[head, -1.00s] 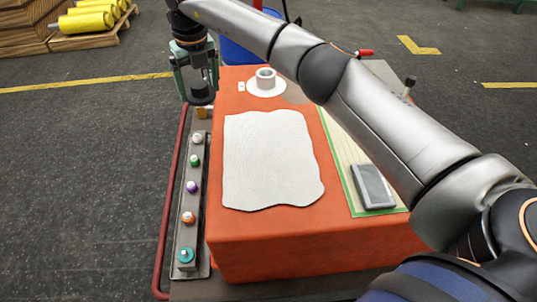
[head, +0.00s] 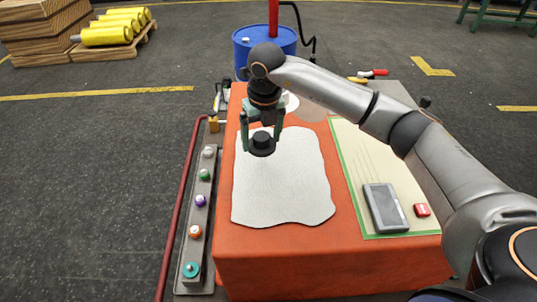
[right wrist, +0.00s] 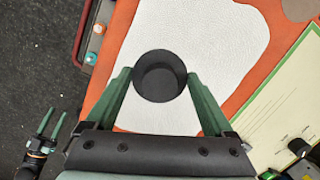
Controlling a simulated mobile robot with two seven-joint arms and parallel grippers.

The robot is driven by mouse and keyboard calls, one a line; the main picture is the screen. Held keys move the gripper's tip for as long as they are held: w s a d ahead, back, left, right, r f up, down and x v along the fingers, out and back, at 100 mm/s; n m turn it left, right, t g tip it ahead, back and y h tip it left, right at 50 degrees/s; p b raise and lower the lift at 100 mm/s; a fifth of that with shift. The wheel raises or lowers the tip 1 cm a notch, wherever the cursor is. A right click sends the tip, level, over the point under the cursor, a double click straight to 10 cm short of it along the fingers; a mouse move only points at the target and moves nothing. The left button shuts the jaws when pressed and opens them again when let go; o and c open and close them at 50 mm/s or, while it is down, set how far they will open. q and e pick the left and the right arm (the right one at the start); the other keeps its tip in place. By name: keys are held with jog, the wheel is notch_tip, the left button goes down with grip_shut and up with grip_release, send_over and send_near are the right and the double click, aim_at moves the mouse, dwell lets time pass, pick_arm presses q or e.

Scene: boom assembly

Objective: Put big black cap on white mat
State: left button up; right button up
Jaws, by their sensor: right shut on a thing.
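The big black cap (head: 262,144) is held between the green fingers of my right gripper (head: 262,142), above the far part of the white mat (head: 280,185). My right gripper is shut on it. In the right wrist view the round black cap (right wrist: 160,76) sits between the two fingers (right wrist: 165,90), with the white mat (right wrist: 215,50) behind it. Whether the cap touches the mat is hard to tell; it looks raised above it. My left gripper (right wrist: 45,130) shows at the lower left of the right wrist view, its two fingers apart, beside the table. It is outside the head view.
The mat lies on an orange-covered table (head: 330,265). A rail with several coloured knobs (head: 195,231) runs along the left. A grey device (head: 385,207) and a red item (head: 422,210) lie on a green-edged sheet at right. A blue barrel (head: 265,42) stands behind.

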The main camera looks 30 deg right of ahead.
aim_at(268, 154)
jog(key=shift+s+d+f, duration=0.2)
jog(key=shift+s+f, duration=0.1)
jog(key=shift+f, duration=0.15)
jog(key=shift+s+d+f, duration=0.2)
jog(key=shift+s+f, duration=0.05)
jog(key=shift+f, duration=0.15)
jog(key=shift+s+d+f, duration=0.15)
jog(key=shift+f, duration=1.6)
jog(key=shift+f, duration=0.1)
jog(key=o, duration=1.2)
jog(key=r, duration=0.4)
jog(key=s+r, duration=0.1)
jog(key=r, duration=0.7)
jog(key=shift+s+p, duration=0.35)
jog(key=shift+s, duration=0.05)
